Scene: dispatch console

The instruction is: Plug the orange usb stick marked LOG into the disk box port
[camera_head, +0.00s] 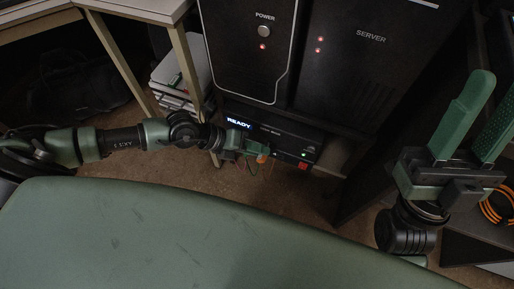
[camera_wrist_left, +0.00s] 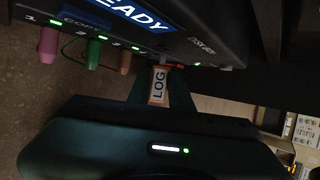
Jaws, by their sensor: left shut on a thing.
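The orange usb stick marked LOG (camera_wrist_left: 158,86) is between the fingers of my left gripper (camera_head: 256,152), which is shut on it. Its orange end also shows in the head view (camera_head: 262,158). The disk box (camera_head: 285,135) has a lit READY display and small green lights. In the left wrist view the far end of the stick is close to the lower front edge of the disk box (camera_wrist_left: 205,42). I cannot tell whether it touches or enters a port. My right gripper (camera_head: 490,98) is open and empty at the right, away from the box.
A pink stick (camera_wrist_left: 48,44), a green stick (camera_wrist_left: 93,53) and a brown stick (camera_wrist_left: 125,62) stand out from numbered ports beside the display. A server (camera_head: 365,70) and a tower with a power button (camera_head: 250,45) stand above the box. A green seat-like surface (camera_head: 170,235) fills the foreground.

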